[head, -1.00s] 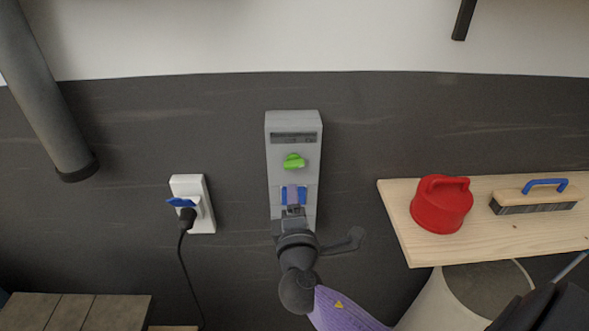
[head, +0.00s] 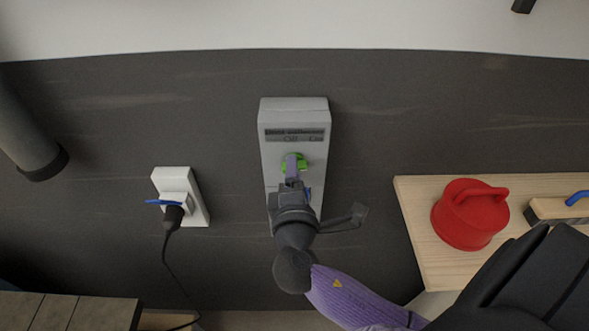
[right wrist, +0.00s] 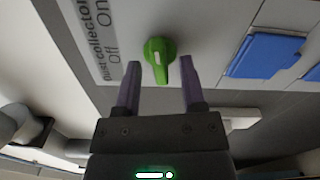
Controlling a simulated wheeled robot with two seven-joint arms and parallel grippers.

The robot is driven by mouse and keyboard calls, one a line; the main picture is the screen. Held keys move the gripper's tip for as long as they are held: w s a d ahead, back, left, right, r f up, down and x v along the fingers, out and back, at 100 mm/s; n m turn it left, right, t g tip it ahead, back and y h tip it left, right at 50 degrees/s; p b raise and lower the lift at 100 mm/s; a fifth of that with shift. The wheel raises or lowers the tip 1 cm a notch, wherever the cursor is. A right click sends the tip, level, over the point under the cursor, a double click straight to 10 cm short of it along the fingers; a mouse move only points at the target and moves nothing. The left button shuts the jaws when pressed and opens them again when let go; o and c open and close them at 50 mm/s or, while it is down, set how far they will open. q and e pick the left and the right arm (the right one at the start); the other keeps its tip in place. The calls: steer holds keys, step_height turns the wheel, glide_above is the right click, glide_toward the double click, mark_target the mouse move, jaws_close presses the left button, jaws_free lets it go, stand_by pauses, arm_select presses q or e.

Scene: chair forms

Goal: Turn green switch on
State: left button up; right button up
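The green switch (head: 294,162) is a rotary knob on a grey wall box (head: 294,113). In the right wrist view the green switch (right wrist: 160,58) stands out from the panel, its handle reaching between the fingers. The label above it (right wrist: 98,38) reads "Dust collector" with "Off" and "On"; the handle's setting is hard to tell. My right gripper (head: 293,168) is in front of the switch and partly hides it. In the right wrist view my right gripper (right wrist: 160,72) is open, one finger on each side of the handle with gaps. My left gripper does not show.
Blue buttons (right wrist: 262,55) sit beside the switch on the same box. A white socket (head: 180,196) with a black plug and cord is on the wall to the left. A red lidded container (head: 470,215) stands on a wooden shelf (head: 430,255) at right.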

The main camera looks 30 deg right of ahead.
jaws_close()
steer(key=shift+m+b, duration=0.8)
steer(key=shift+m, duration=0.3)
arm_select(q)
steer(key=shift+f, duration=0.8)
arm_select(e)
steer(key=shift+o, duration=0.6)
jaws_free()
steer(key=shift+d, duration=0.1)
